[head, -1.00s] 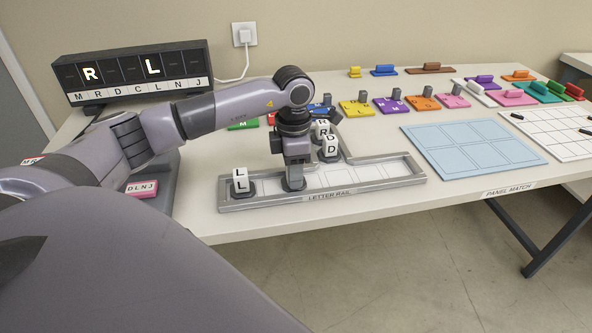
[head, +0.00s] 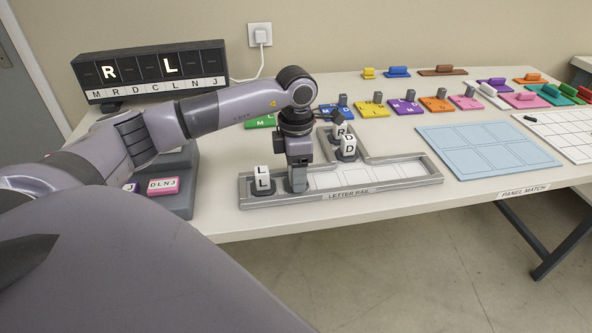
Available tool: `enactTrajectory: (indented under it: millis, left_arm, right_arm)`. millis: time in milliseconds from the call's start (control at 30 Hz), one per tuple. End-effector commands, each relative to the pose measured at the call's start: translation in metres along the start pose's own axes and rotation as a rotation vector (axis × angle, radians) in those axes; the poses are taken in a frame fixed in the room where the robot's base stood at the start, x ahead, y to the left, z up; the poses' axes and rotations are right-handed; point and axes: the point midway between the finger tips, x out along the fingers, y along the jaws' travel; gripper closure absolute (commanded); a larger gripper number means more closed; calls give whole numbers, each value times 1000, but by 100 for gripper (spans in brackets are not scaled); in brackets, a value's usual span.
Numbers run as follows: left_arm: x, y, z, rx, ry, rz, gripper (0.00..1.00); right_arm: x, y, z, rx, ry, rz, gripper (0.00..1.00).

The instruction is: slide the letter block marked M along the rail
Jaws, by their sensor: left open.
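The letter rail (head: 415,183) is a grey frame with a pale slotted channel and a side branch at the back. A white block marked L (head: 262,178) stands on a dark base at its left end. Blocks marked R (head: 340,131) and D (head: 348,146) stand in the back branch. I see no M face on any block; the M block may be hidden by my left gripper. My left gripper (head: 298,183) points down into the front channel, right of the L block and apart from it. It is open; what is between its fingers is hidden. My right gripper is out of view.
A dark display (head: 150,70) shows R and L lit, with a letter strip below. Coloured pieces with knobs (head: 405,107) line the table behind the rail. A blue panel (head: 490,150) lies to the right. A stand with letter tags (head: 163,186) is at left.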

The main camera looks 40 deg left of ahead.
Motion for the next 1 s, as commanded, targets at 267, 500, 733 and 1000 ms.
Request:
enactTrajectory:
  millis: [267,500,733,1000]
  left_arm:
    - [1,0,-1,0,3,-1,34]
    - [-24,0,0,-1,0,3,34]
    - [-60,0,0,0,-1,2,34]
    - [-71,0,0,0,1,-1,34]
  right_arm:
    - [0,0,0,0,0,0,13]
    - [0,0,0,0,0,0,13]
    - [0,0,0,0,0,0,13]
    - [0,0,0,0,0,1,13]
